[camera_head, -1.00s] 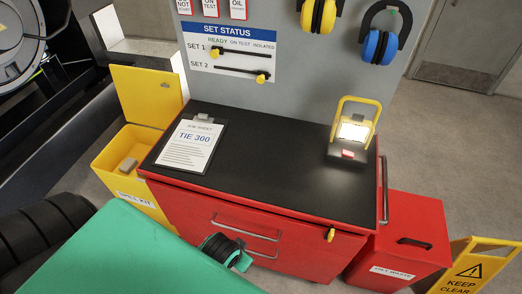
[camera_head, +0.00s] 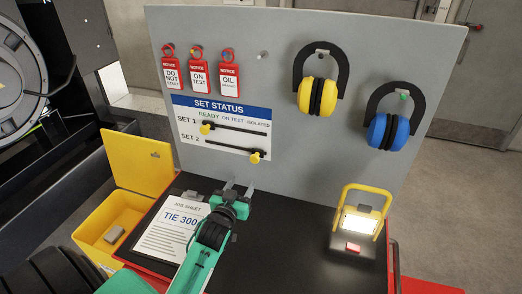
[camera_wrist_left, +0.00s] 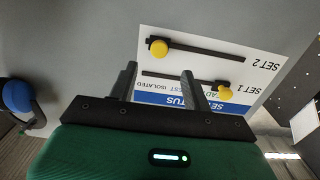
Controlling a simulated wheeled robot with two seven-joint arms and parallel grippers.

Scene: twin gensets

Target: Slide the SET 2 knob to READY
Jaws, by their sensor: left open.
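The SET STATUS panel (camera_head: 222,108) is on the upright grey board, with READY at left, ON TEST in the middle and ISOLATED at right. The yellow SET 2 knob (camera_head: 255,157) sits near the right, ISOLATED end of the lower slot. The yellow SET 1 knob (camera_head: 205,129) is at the left, READY end of the upper slot. My left gripper (camera_head: 238,189) is open and empty, below the panel and apart from both knobs. In the left wrist view the panel is upside down, and the SET 2 knob (camera_wrist_left: 158,48) shows beyond the open fingers (camera_wrist_left: 160,76). My right gripper is out of view.
A job sheet clipboard (camera_head: 170,228) lies on the black bench top, partly behind my arm. A lit yellow work lamp (camera_head: 360,220) stands at right. Yellow and blue ear defenders (camera_head: 317,97) and red tags (camera_head: 200,72) hang on the board above the bench.

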